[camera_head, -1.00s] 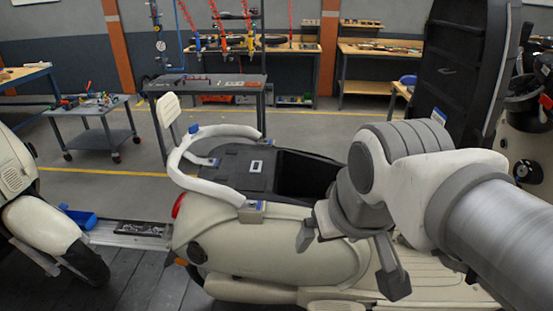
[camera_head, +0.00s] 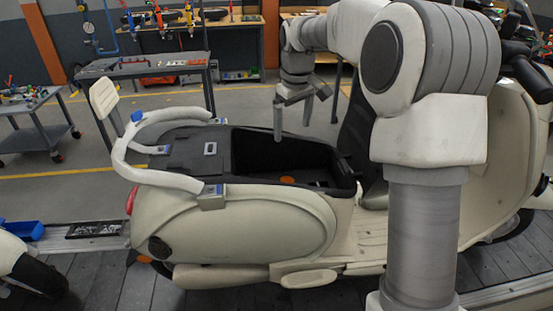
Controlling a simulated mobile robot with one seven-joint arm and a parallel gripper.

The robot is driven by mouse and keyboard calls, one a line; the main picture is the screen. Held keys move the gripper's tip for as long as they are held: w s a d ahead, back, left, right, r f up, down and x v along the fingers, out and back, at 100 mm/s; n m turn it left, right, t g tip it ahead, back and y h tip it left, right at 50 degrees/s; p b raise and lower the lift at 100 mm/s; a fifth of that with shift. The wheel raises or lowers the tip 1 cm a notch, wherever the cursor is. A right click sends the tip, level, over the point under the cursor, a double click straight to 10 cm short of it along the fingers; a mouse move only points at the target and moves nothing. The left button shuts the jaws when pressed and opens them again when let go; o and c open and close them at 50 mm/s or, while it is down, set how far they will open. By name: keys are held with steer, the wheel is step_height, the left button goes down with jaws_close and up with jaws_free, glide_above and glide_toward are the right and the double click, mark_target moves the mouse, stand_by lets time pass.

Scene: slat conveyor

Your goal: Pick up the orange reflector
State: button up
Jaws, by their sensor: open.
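The cream scooter (camera_head: 245,228) stands on the slat conveyor, with a white rear rail (camera_head: 160,122) left of the compartment. The raised black seat (camera_head: 358,135) is partly hidden behind my arm. A blue bin (camera_head: 22,231) sits at left.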

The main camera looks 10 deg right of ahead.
steer(key=w+d+f+n+g, duration=0.1)
steer(key=w+d+f, duration=0.1)
steer(key=w+f, duration=0.6)
steer(key=p, duration=0.2)
glide_above(288, 178)
steer(key=s, duration=0.2)
steer(key=shift+y, duration=0.4)
steer(key=f, duration=1.3)
steer(key=shift+s+a, duration=0.2)
steer(key=shift+a, duration=0.1)
steer(key=shift+w+d+f+p, duration=0.1)
steer(key=shift+w+f+p, duration=0.1)
steer(key=shift+f, duration=0.7)
steer(key=shift+w+a+f+p, duration=0.15)
steer(key=shift+f+p, duration=0.1)
steer(key=shift+f, duration=0.6)
steer(key=shift+w+d+f+p, duration=0.15)
steer(key=shift+f+p, duration=0.05)
steer(key=shift+f, duration=0.7)
steer(key=c, duration=1.4)
steer(key=shift+r, duration=0.1)
step_height(288, 178, up, 10)
steer(key=shift+f+b, duration=0.1)
steer(key=shift+b, duration=0.85)
